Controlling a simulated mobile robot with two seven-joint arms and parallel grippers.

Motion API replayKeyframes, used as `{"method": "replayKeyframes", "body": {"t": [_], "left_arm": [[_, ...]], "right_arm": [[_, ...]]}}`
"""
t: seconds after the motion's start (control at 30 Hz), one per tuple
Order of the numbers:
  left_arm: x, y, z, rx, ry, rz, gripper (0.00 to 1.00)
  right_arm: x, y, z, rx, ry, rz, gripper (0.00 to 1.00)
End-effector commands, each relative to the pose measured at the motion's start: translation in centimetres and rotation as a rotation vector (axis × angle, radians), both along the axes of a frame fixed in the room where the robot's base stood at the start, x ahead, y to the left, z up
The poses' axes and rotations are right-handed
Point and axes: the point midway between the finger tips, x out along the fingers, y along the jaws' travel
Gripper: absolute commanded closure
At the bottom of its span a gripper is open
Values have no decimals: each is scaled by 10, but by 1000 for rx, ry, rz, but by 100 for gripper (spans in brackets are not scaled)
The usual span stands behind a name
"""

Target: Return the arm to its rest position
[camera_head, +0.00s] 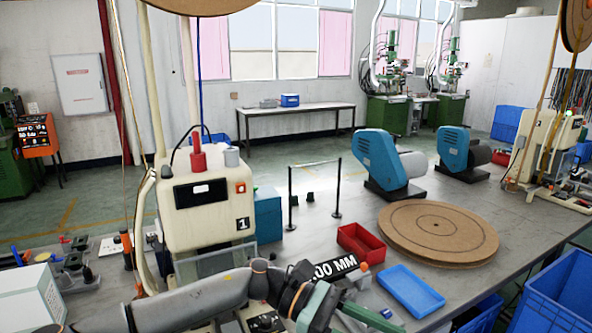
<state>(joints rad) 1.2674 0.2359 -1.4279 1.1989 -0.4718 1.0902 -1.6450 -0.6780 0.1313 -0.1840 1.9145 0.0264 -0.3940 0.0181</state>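My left arm (205,300) reaches in from the lower left, in front of the cream machine marked 1 (205,215). Its dark wrist and green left gripper (362,314) are at the bottom edge, left of the blue tray (411,290). The gripper is partly cut off by the frame, so I cannot tell whether its fingers are open or shut, and I see nothing clearly held in it. My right gripper is not in view.
A red bin (361,244), a round brown disc (438,232) and two blue machines (388,165) (462,152) stand on the grey table (325,215). A white box (30,298) is at the lower left. Blue crates (560,290) stand at the lower right.

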Motion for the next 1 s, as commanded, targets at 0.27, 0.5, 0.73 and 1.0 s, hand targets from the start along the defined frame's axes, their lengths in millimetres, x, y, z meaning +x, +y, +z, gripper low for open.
{"method": "replayKeyframes", "body": {"t": [0.27, 0.5, 0.73, 1.0], "left_arm": [[-3, -29, 0, -215, 762, 266, 51], [29, 0, -29, -384, 1467, 462, 51], [50, 65, -107, -585, 2155, 614, 51], [8, 171, -239, 950, -2887, -756, 51]], "right_arm": [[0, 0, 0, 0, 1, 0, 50], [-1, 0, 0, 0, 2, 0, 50], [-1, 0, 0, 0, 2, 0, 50], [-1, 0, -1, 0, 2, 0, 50]]}}
